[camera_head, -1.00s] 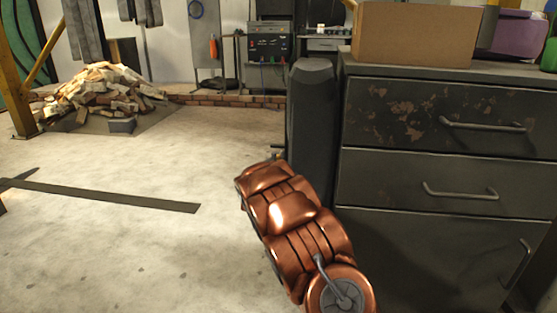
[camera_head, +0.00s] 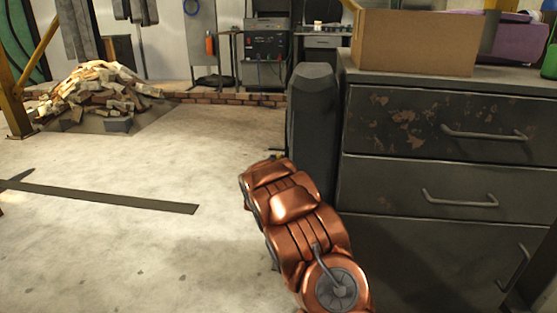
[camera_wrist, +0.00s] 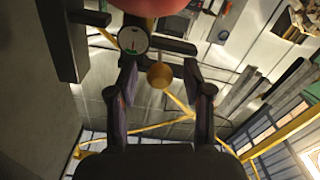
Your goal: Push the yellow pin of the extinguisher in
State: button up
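In the wrist view, the extinguisher's red body (camera_wrist: 150,4) shows at the top edge, with a round gauge (camera_wrist: 133,39) and black handle parts (camera_wrist: 168,45) below it. A round yellow-brown knob, apparently the yellow pin (camera_wrist: 159,76), is near the middle of that view. My gripper (camera_wrist: 160,80) is open, with a dark finger on each side of the knob and a visible gap to both. I cannot tell how deep the pin sits or how far it is from my fingertips. In the head view my gripper and the pin are hidden.
A dark drawer cabinet (camera_head: 400,165) stands at right with a cardboard box (camera_head: 415,42) on top. My copper arm reaches beside a dark upright post (camera_head: 311,120). A rubble pile (camera_head: 95,90) lies at back left. The floor (camera_head: 120,250) at left is mostly clear.

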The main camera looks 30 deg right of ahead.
jog(key=shift+s+a, duration=0.1)
jog(key=v, duration=1.1)
jog(key=shift+s+a, duration=0.25)
jog(key=shift+s, duration=0.05)
dwell(0.5)
